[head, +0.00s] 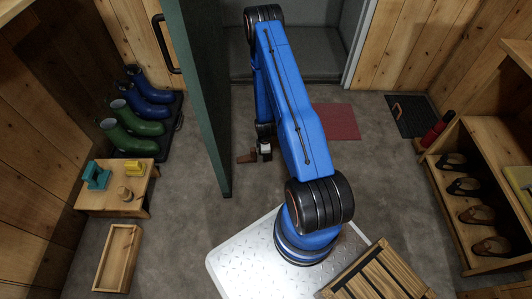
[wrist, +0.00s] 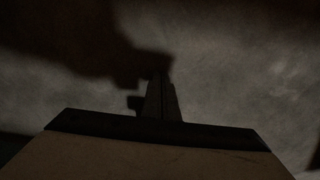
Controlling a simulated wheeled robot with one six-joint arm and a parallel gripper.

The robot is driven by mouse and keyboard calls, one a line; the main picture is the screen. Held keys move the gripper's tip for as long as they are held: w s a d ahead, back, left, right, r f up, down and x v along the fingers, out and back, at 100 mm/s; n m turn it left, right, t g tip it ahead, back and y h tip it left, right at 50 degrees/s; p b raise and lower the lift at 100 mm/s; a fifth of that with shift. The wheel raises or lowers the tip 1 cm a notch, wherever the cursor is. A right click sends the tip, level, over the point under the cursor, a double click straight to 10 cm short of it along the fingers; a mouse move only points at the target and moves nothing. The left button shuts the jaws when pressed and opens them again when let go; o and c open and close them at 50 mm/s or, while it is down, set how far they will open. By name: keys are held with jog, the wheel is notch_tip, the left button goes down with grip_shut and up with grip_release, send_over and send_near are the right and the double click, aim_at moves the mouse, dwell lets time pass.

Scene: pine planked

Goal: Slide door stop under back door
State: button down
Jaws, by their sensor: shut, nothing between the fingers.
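The back door (head: 200,90) stands open in the head view, a tall grey-green panel with a black handle, left of my arm. A small brown wedge, the door stop (head: 246,157), lies on the floor right of the door's lower edge, apart from it. My gripper (head: 264,153) is low at the floor, just right of the wedge; whether they touch I cannot tell. In the dark wrist view my gripper's fingers (wrist: 160,98) are together with nothing visible between them. The door stop cannot be made out clearly there.
Boots on a black tray (head: 165,140), a low wooden stool (head: 140,205) and an open wooden box (head: 118,258) stand left of the door. A red mat (head: 336,121) lies right of my arm. A shoe shelf (head: 480,140) stands at right. Floor around the wedge is clear.

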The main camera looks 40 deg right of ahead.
jog(key=shift+w+a+r, duration=0.1)
jog(key=shift+w+a, duration=0.35)
jog(key=shift+a, duration=0.3)
jog(key=shift+w+a+r, duration=0.1)
jog(key=shift+w+a, duration=0.3)
jog(key=shift+a, duration=0.3)
